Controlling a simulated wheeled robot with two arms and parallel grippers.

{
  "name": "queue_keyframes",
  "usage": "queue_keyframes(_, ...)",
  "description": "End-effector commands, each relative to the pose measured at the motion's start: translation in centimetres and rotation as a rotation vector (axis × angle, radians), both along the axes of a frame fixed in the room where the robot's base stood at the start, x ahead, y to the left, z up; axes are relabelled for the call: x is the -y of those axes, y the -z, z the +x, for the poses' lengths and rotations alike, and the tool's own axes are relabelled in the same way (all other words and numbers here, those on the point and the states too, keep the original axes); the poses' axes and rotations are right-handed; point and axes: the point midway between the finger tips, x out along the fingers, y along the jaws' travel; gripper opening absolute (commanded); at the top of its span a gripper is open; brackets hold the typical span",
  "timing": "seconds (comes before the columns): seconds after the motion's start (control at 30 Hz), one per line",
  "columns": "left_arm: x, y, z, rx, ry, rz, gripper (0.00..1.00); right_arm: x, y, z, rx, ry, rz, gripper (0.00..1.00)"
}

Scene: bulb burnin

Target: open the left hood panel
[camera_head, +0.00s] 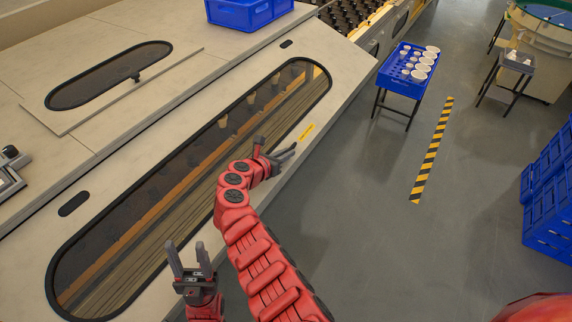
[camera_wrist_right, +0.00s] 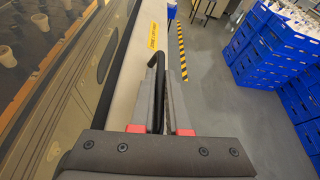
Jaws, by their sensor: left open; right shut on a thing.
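The large pale hood panel (camera_head: 168,120) with a long rounded window (camera_head: 190,165) slopes across the left of the head view. A yellow label (camera_head: 306,131) is on its lower edge. My right gripper (camera_head: 277,153) is at this edge, just below the label. In the right wrist view, my right gripper (camera_wrist_right: 162,88) is shut on a black bar handle (camera_wrist_right: 158,66) beside the panel. My left gripper (camera_head: 189,262) is open and empty, over the lower edge nearer me. The panel looks closed.
A smaller hatch (camera_head: 110,75) with a knob lies on top of the machine. A blue crate (camera_head: 247,12) stands at the back. A blue table (camera_head: 402,72) with white pieces, a striped floor line (camera_head: 432,150) and stacked blue crates (camera_head: 549,205) are at right. The floor between is clear.

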Motion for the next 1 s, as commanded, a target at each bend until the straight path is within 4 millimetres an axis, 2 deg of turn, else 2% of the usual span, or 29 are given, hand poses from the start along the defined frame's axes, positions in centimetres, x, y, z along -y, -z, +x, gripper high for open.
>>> queue_keyframes(0.5,0.01,0.06,0.00,0.000,0.000,0.000,0.50,-0.19,-0.03,0.24,-0.008,-0.004,0.005,0.00)
queue_keyframes(0.53,0.01,0.06,0.00,0.000,0.000,0.000,0.50,-0.19,-0.04,0.24,-0.008,-0.004,0.004,0.19)
queue_keyframes(0.67,0.00,0.06,0.00,0.000,0.000,0.000,0.50,-0.13,-0.09,0.27,-0.007,-0.004,0.003,0.42)
queue_keyframes(1.0,0.01,0.06,0.00,0.000,0.000,0.000,0.50,-0.04,-0.15,0.32,-0.006,-0.003,0.003,0.43)
